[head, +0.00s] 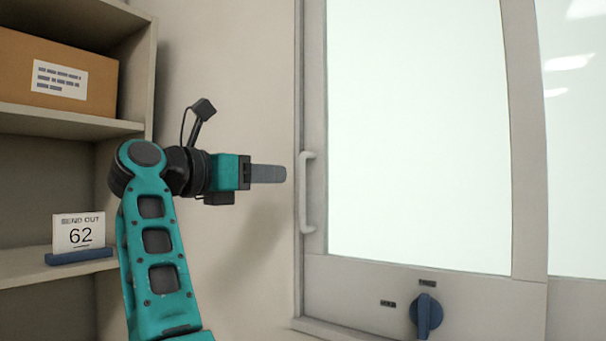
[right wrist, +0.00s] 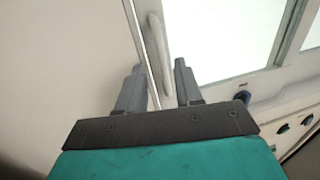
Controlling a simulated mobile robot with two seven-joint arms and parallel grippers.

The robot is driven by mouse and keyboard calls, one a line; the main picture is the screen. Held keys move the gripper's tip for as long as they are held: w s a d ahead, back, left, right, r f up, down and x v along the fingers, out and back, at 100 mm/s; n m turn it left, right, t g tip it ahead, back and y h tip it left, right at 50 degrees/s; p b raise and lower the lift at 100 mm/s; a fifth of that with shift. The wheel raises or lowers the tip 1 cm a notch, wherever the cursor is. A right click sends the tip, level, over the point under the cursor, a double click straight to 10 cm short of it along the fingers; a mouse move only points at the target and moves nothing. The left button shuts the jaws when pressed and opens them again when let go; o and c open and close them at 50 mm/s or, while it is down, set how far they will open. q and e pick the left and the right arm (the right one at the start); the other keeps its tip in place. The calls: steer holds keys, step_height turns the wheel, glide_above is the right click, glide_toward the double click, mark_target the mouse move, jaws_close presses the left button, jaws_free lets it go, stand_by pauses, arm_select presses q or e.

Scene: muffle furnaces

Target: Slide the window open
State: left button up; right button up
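The window (head: 415,130) is a tall bright pane in a pale grey frame, with a second pane (head: 572,130) beside it at the right. A pale vertical bar handle (head: 305,195) is on the left stile of the window frame. My right gripper (head: 270,174) points at the handle from the left, with a small gap in the head view. In the right wrist view, my right gripper (right wrist: 159,66) has its two fingers apart with nothing held. The handle (right wrist: 157,45) shows ahead, in line with the gap between them. My left gripper is not in view.
A blue knob (head: 426,315) is on the panel below the window. Plain wall (head: 235,70) lies between shelf and window.

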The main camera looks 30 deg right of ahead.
mark_target(302, 175)
steer(key=d, duration=0.3)
steer(key=w+d, duration=0.1)
steer(key=d, duration=0.2)
steer(key=d+p, duration=0.1)
steer(key=d, duration=0.2)
steer(key=shift+w, duration=0.4)
steer(key=shift+a, duration=0.1)
steer(key=shift+c, duration=0.4)
jaws_close()
